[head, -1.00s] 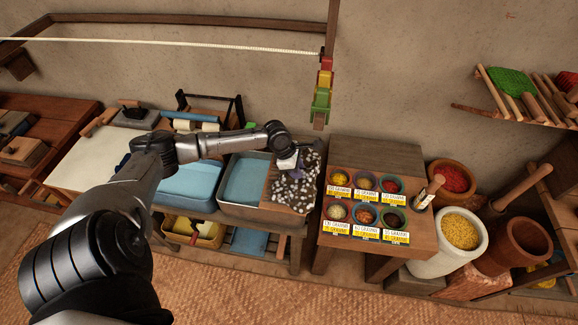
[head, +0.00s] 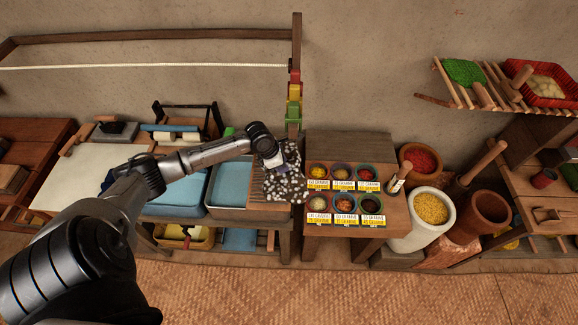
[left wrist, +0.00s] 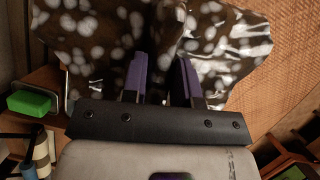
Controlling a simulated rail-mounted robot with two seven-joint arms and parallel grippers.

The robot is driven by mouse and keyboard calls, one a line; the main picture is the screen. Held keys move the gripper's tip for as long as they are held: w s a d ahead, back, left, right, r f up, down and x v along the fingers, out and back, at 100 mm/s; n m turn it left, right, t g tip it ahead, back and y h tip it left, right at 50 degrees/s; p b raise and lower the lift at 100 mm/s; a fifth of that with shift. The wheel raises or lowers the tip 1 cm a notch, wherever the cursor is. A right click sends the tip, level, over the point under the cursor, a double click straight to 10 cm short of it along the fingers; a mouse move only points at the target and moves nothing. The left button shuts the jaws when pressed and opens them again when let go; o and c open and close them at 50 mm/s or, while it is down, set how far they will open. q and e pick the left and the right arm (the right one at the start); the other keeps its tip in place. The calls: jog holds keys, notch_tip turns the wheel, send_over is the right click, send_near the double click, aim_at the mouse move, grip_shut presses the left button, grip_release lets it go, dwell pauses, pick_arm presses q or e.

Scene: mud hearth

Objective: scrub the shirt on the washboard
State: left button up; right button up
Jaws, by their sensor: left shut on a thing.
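The shirt (head: 287,187) is dark with white spots and bunched over the right part of the washboard. The washboard (head: 266,209) is a ribbed wooden surface at the right end of the blue basin; its front left part shows, the rest is under the shirt. My left gripper (head: 273,162) is at the shirt's upper part, shut on its cloth. In the left wrist view, the purple fingers (left wrist: 162,72) have the shirt (left wrist: 215,45) between and around them. Whether the cloth touches the board everywhere is hidden. My right gripper is not in view.
A blue basin (head: 228,185) adjoins the washboard's left side. A green block (left wrist: 30,103) lies behind it. A table with bowls of spices (head: 345,235) stands close to the right. A post with coloured pegs (head: 294,100) rises behind the shirt.

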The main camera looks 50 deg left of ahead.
pick_arm(q)
jog(key=a+f, duration=0.1)
jog(key=a, duration=0.1)
jog(key=a+f, duration=0.1)
jog(key=a, duration=0.1)
jog(key=s+a+f, duration=0.1)
jog(key=a, duration=0.2)
jog(key=shift+s, duration=0.1)
jog(key=shift+a+m, duration=0.1)
jog(key=shift+m, duration=0.4)
jog(key=shift+m+h, duration=0.4)
jog(key=shift+m, duration=0.2)
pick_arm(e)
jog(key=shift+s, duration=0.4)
pick_arm(q)
jog(key=shift+f+b, duration=0.15)
jog(key=shift+b, duration=0.25)
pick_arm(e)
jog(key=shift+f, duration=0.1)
pick_arm(q)
notch_tip(320, 180, down, 5)
jog(key=b, duration=0.7)
jog(key=shift+f+b, duration=0.85)
jog(key=shift+b, duration=0.6)
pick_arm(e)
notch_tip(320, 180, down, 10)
pick_arm(q)
jog(key=shift+r, duration=0.1)
